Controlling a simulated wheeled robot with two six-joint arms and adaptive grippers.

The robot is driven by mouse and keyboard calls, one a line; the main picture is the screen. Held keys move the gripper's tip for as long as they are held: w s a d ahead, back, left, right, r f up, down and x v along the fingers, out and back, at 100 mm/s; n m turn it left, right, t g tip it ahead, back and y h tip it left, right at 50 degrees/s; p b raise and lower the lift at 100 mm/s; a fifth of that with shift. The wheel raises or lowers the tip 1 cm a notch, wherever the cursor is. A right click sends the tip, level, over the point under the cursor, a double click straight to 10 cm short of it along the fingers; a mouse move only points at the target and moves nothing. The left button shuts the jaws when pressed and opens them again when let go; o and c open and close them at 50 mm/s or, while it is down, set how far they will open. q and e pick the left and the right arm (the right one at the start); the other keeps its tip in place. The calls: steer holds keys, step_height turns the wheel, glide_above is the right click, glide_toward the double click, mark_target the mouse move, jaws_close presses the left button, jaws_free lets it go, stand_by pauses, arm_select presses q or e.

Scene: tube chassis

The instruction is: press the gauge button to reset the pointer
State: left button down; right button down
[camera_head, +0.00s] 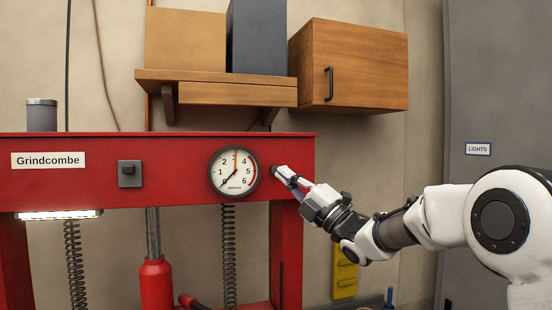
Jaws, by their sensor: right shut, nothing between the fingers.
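The round white gauge (235,172) with a dark rim is on the front of the red press beam. Its dial carries numbers up to 6. A red pointer stands nearly straight up at the 3, and a dark needle points down-left toward the 0. My right gripper (284,175) is shut and empty, just right of the gauge, its tips pointing left. A small dark button (273,169) shows at its fingertips, partly hidden by them; I cannot tell whether they touch it. My left gripper is not in view.
The red press beam (185,190) spans the left side, with a grey switch box (130,174) and a lit lamp (58,214) on it. A wooden shelf (215,91) and cabinet (355,66) hang above. A grey door (495,90) stands at the right.

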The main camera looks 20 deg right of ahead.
mark_target(275, 170)
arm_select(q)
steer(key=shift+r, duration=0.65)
arm_select(e)
steer(key=w, duration=0.3)
steer(key=shift+a, duration=0.1)
steer(key=shift+w, duration=0.1)
stand_by(0.6)
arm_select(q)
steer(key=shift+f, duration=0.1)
arm_select(e)
steer(key=shift+w, duration=0.35)
